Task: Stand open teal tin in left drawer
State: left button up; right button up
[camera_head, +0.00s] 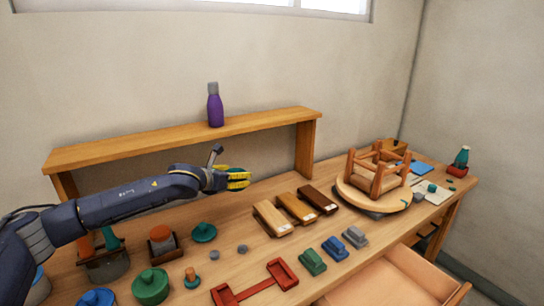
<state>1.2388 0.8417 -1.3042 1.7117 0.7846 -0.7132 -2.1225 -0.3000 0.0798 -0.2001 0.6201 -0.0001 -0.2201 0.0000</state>
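My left gripper (240,180) reaches in from the left, above the table and in front of the wooden shelf. Its yellow fingers are closed around a dark teal round thing, which looks like the teal tin (236,170); the fingers cover most of it and its opening cannot be made out. A teal lid with a knob (204,233) lies on the table below the gripper. An open drawer (375,286) sticks out at the front, lower right, and its visible inside is empty. My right gripper is not in view.
The shelf (190,138) bears a purple bottle (215,107). Wooden blocks (296,208), green (313,262) and blue (335,248) blocks, a red holder (255,290) and a green lidded tin (150,286) crowd the table. An upturned stool (376,178) stands right.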

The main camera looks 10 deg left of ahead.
pick_arm(q)
jog(key=shift+s+a+f+n+y, duration=0.2)
jog(key=shift+a+n+y, duration=0.15)
jog(key=shift+a+y, duration=0.05)
jog(key=shift+s+a+f+n+y, duration=0.15)
jog(key=shift+s+a+n+y, duration=0.05)
jog(key=shift+a+n+y, duration=0.2)
jog(key=s+d+r+n+y, duration=0.1)
jog(key=s+d+r+y, duration=0.1)
jog(key=s, duration=0.5)
jog(key=s+d+r+n+y, duration=0.1)
jog(key=s+d+r+n, duration=0.1)
jog(key=s, duration=0.5)
jog(key=shift+s+d+r+t+y, duration=0.35)
jog(key=shift+d+r+t+y, duration=0.05)
jog(key=shift+r, duration=0.5)
jog(key=shift+a, duration=0.1)
